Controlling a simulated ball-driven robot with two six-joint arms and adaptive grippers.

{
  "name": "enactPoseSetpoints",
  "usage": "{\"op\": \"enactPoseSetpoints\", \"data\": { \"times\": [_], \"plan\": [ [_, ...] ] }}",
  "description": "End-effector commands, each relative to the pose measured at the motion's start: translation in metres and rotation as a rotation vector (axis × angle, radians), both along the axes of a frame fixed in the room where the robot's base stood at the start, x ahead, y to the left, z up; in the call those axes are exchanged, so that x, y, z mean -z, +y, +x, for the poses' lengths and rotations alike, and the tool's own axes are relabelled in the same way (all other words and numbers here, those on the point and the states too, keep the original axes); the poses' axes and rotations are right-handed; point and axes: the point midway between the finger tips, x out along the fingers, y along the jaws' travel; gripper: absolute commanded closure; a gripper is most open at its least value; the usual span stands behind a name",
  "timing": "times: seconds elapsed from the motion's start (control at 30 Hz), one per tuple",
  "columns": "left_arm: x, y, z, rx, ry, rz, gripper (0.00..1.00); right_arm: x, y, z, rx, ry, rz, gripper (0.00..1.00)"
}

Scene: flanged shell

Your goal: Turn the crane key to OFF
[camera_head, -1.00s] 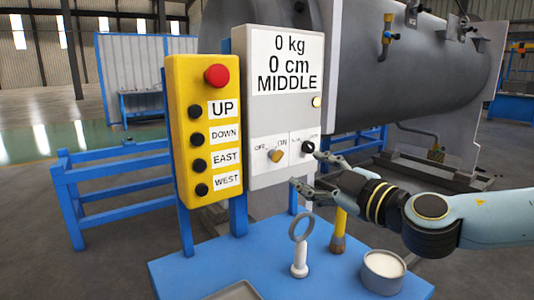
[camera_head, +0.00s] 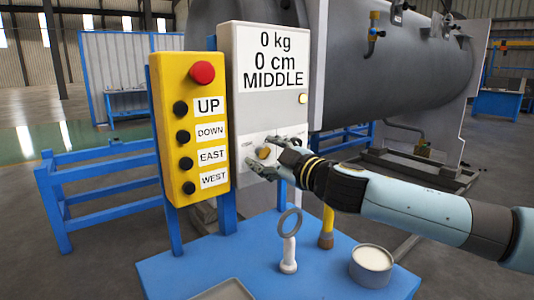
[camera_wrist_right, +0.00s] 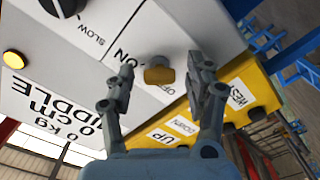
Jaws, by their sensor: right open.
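The brass-yellow crane key (camera_head: 263,153) sits low on the white panel (camera_head: 265,110). In the right wrist view the key (camera_wrist_right: 158,73) lies between ON and OFF labels; which one it points to is hard to tell. My right gripper (camera_head: 258,154) is at the panel, open, with one finger above the key and the other below it. In the right wrist view its fingers (camera_wrist_right: 161,78) stand on either side of the key, with gaps showing. In the head view the fingers partly hide the key's labels. My left gripper is not in view.
A yellow button box (camera_head: 193,125) with a red button (camera_head: 203,72) stands close left of the panel. A black SLOW knob (camera_wrist_right: 62,5) is beside the key. Below, a blue table (camera_head: 240,260) holds a ring-topped post (camera_head: 289,245), a yellow-handled tool (camera_head: 327,228) and a round tin (camera_head: 371,262).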

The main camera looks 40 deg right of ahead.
Motion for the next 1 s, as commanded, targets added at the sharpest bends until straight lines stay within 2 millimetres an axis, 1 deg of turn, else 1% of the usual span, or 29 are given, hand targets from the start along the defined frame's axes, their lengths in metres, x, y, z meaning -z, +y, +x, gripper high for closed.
{"op": "enactPoseSetpoints", "data": {
  "times": [0.1,0.2,0.5,0.53,0.77,1.0],
  "plan": [
    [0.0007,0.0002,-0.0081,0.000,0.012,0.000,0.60,0.0004,0.0000,-0.0002,0.000,0.000,0.000,0.46],
    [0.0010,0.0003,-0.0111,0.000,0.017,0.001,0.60,0.0003,-0.0001,-0.0003,0.000,0.000,0.000,0.59],
    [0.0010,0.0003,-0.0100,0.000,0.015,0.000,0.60,0.0004,-0.0001,-0.0005,0.000,0.000,0.000,0.98],
    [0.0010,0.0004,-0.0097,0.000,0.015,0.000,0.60,0.0005,0.0000,-0.0005,0.001,0.001,0.000,1.00],
    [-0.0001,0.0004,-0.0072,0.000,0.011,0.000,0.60,0.0005,0.0000,-0.0006,0.000,0.004,-0.021,1.00],
    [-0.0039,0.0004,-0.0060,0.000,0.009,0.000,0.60,0.0003,-0.0001,-0.0006,0.000,0.016,-0.131,1.00]
  ]
}}
